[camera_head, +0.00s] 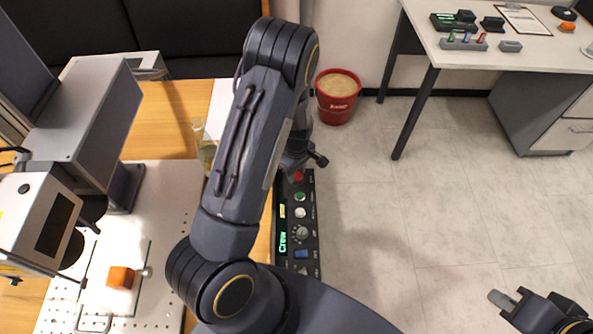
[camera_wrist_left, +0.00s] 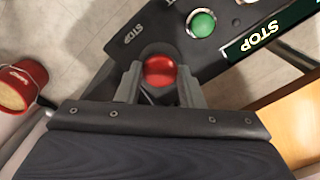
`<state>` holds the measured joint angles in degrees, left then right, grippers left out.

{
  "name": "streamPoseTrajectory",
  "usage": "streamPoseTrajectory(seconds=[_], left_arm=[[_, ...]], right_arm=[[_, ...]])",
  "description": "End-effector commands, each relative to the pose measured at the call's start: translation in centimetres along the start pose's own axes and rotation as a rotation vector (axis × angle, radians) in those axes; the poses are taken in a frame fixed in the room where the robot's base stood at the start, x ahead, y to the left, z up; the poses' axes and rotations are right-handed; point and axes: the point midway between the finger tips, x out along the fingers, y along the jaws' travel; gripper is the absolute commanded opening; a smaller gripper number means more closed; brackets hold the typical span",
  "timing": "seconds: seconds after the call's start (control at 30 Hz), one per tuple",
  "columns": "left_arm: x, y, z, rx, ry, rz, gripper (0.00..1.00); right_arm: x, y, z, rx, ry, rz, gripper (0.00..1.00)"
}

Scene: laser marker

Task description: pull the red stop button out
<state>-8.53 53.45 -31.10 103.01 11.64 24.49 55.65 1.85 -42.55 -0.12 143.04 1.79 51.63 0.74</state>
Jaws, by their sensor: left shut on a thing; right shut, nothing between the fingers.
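The red stop button (camera_wrist_left: 159,70) is a round red knob on the dark control panel (camera_head: 313,228). In the head view the red button (camera_head: 298,177) shows at the panel's far end, just below my left gripper (camera_head: 299,161), and is partly hidden. In the wrist view my left gripper (camera_wrist_left: 160,85) has one finger on each side of the button and is shut on it. How far the button stands out from the panel is hard to tell. My right gripper (camera_head: 504,299) is shut and empty at the lower right, over the floor.
A green button (camera_wrist_left: 202,24) and a lit display (camera_wrist_left: 270,40) are close to the red button. A red bucket (camera_head: 337,106) stands on the floor beyond. A glass flask (camera_head: 204,151) stands left of my left arm. Floor to the right is clear.

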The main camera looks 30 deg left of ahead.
Motion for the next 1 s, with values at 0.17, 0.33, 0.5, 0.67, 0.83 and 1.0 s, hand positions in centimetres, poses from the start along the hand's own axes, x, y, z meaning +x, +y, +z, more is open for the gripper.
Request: streamPoseTrajectory(seconds=[0.17,0.33,0.5,0.67,0.83,1.0], left_arm=[[-1.1,0.0,0.0,0.0,0.001,0.001,0.0],[-1.1,0.1,-0.1,0.0,0.001,0.003,0.37],[-1.1,0.1,0.0,0.0,0.001,0.002,0.57],[-1.0,0.0,0.0,0.0,0.0,0.001,0.57],[-1.6,0.1,0.0,0.001,0.0,0.002,0.57],[-4.2,0.1,0.0,0.001,0.001,0.005,0.57]], right_arm=[[-0.3,-0.1,-0.2,0.0,0.0,0.0,0.0],[-0.3,-0.2,-0.2,0.0,0.0,0.0,0.0],[-0.3,-0.2,-0.2,0.0,0.0,0.0,0.0],[-0.3,-0.1,-0.2,0.0,0.0,0.0,0.0],[-0.3,-0.1,-0.2,0.0,0.0,0.0,0.0],[-0.3,-0.2,-0.2,0.0,0.0,0.0,0.0]])
